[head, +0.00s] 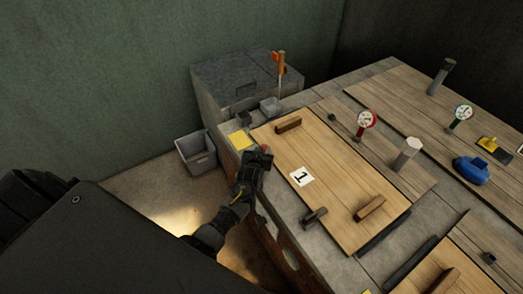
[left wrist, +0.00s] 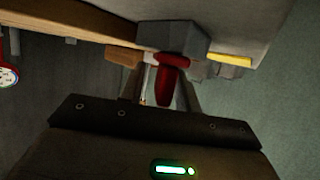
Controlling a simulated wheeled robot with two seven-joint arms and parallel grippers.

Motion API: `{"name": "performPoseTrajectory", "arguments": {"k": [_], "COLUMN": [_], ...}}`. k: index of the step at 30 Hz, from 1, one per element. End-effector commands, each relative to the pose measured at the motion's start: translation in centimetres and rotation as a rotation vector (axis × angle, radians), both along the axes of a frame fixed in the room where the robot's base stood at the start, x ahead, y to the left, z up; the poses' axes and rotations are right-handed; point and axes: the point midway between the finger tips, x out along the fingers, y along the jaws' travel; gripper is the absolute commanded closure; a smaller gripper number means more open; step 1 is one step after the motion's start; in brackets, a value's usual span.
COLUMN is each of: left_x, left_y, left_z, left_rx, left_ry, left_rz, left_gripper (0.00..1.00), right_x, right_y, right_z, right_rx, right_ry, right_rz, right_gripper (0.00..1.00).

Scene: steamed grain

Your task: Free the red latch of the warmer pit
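The red latch (left wrist: 171,82) hangs from a dark block (left wrist: 172,38) in the left wrist view, between the fingers of my left gripper (left wrist: 164,92). The fingers look apart, with a gap on the left of the latch; contact on the right is unclear. In the head view my left gripper (head: 258,160) is at the left edge of the wooden lid marked 1 (head: 335,175); only a speck of the red latch (head: 265,147) shows past it. The lid lies flat over the warmer pit and hides the inside. My right gripper is out of view.
A yellow pad (head: 240,140) and a small grey tray (head: 270,107) are behind the gripper. A grey bin (head: 196,152) stands on the floor at left. Gauges, a grey hexagonal post (head: 406,153) and a blue object (head: 471,170) stand at right.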

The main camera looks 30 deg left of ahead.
Motion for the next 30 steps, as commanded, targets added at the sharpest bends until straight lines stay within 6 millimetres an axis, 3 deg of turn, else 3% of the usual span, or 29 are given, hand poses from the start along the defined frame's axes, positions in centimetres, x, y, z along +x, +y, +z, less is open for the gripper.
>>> {"name": "performPoseTrajectory", "arguments": {"k": [7,21,30], "left_x": [-0.8,-8.2,-9.6], "left_y": [-0.2,-2.2,-2.6], "left_z": [0.2,3.4,4.1], "left_rx": [-0.001,-0.001,0.001], "left_ry": [0.002,0.001,0.0], "left_rz": [0.0,0.0,0.0], "left_gripper": [0.67,0.67,0.67], "right_x": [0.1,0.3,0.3], "right_y": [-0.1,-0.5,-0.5], "right_z": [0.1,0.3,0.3], "right_rx": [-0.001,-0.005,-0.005], "right_ry": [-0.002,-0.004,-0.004], "right_rz": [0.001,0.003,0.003], "right_gripper": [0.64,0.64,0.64]}}
